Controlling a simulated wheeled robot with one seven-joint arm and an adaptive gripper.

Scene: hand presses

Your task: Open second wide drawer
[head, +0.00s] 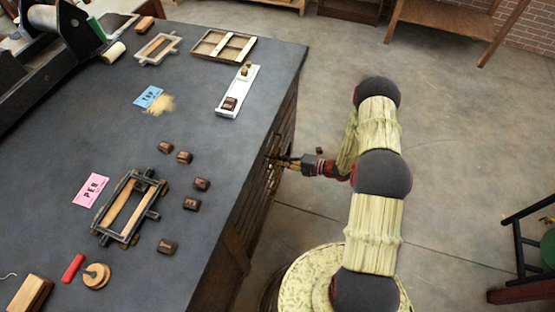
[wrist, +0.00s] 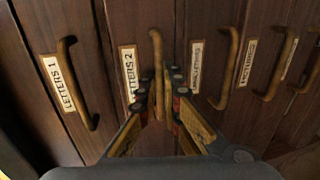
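The wrist view shows a row of dark wooden drawer fronts, turned on their side in the picture, each with a curved wooden handle. The drawer labelled LETTERS 2 (wrist: 129,72) has its handle (wrist: 156,45) in the middle, and my gripper (wrist: 164,75) is there. In the head view my gripper (head: 277,160) meets the drawer side of the cabinet.
More labelled drawers with handles (wrist: 228,70) lie to the right in the wrist view. The dark cabinet top (head: 205,75) carries small presses (head: 103,231), several brown blocks (head: 167,246) and paper cards (head: 91,190). Grey floor (head: 460,160) beside the drawers is clear.

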